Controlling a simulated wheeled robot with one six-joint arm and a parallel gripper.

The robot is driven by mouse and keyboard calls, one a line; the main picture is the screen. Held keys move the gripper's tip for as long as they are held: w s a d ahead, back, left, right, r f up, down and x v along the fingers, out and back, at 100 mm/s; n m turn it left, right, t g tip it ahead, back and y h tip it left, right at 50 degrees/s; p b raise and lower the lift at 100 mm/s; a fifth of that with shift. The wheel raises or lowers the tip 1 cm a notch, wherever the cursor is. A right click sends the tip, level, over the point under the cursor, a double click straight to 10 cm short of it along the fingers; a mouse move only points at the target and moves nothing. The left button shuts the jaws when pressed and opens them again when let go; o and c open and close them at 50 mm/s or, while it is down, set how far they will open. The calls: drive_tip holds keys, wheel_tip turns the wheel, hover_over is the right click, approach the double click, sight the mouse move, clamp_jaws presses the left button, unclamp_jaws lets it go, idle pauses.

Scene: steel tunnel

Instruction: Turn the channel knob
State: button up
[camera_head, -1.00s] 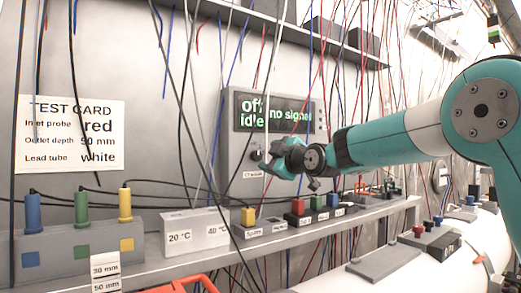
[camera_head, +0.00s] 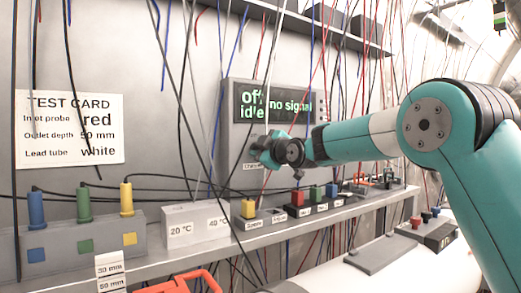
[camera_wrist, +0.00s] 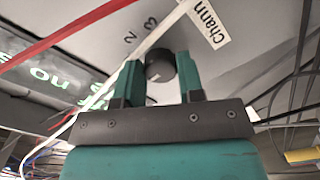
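In the head view my gripper (camera_head: 262,150) is at the lower front of the instrument panel (camera_head: 232,130) and hides the knob. The panel's display (camera_head: 270,105) reads "off", "idle" and "no signal".
Hanging wires cross in front of the panel, and a red one (camera_wrist: 65,35) and a white one pass close to my gripper. A shelf below holds a grey temperature block (camera_head: 195,228) and several coloured buttons. A test card (camera_head: 70,128) is on the wall.

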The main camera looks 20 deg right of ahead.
drive_tip(key=m+b, duration=0.3)
drive_tip(key=m, duration=0.4)
drive_tip(key=shift+f+m, duration=0.1)
drive_tip(key=shift+m, duration=0.2)
idle(0.6)
drive_tip(key=o, duration=0.9)
drive_tip(key=shift+s, duration=0.1)
